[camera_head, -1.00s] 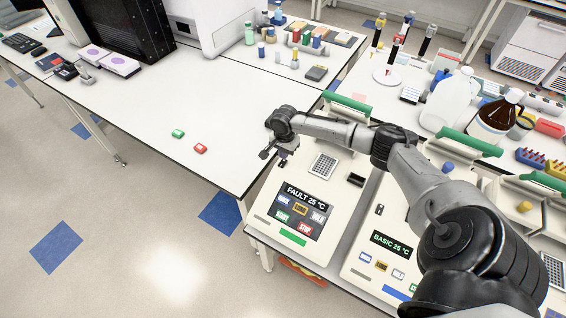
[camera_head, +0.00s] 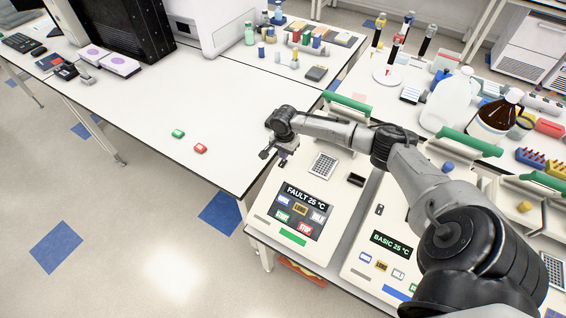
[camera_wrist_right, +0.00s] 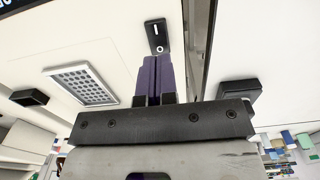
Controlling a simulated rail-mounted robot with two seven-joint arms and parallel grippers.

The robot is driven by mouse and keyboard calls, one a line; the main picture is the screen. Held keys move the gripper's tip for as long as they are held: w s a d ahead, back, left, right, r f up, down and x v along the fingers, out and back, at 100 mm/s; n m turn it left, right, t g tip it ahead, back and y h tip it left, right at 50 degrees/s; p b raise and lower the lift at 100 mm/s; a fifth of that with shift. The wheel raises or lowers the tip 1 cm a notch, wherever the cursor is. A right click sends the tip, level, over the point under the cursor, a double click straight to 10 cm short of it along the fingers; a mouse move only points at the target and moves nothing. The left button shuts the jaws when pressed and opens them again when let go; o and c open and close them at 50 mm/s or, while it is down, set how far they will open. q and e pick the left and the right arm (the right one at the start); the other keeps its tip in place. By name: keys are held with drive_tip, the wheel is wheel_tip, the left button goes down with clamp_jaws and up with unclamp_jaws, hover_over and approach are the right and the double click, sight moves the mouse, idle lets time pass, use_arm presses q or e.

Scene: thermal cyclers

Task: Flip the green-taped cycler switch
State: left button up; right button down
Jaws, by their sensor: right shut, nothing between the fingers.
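The green-taped cycler (camera_head: 262,213) is the white machine with the "FAULT 25 °C" display (camera_head: 307,196) and a green tape strip (camera_head: 293,238) on its front. Its switch (camera_wrist_right: 154,30) is a small black rocker with a white mark, seen in the right wrist view. In the head view my gripper and wrist hide it. My right gripper (camera_head: 283,160) is over the cycler's upper left part. Its purple fingers (camera_wrist_right: 154,62) are shut and empty, with tips at the near end of the switch. I cannot tell whether they touch it. My left gripper is not in view.
A second cycler (camera_head: 360,262) with a "BASIC 25 °C" display and blue tape stands just to the right, under my right arm. A green button (camera_head: 178,133) and a red button (camera_head: 200,148) lie on the white table (camera_head: 140,110) at left, which is otherwise largely clear nearby.

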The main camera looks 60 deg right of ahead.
drive_tip(key=shift+f, duration=0.1)
drive_tip(key=shift+f, duration=0.45)
idle(0.4)
drive_tip(key=shift+f, duration=0.5)
drive_tip(key=shift+f+b, duration=0.3)
idle(0.3)
drive_tip(key=shift+r, duration=0.1)
drive_tip(key=shift+r+p, duration=0.35)
drive_tip(key=shift+p, duration=0.2)
wheel_tip(320, 180, up, 4)
drive_tip(key=p, duration=0.5)
drive_tip(key=shift+r+p, duration=0.25)
drive_tip(key=shift+p, duration=0.15)
drive_tip(key=shift+r+p, duration=0.9)
drive_tip(key=shift+p, duration=0.25)
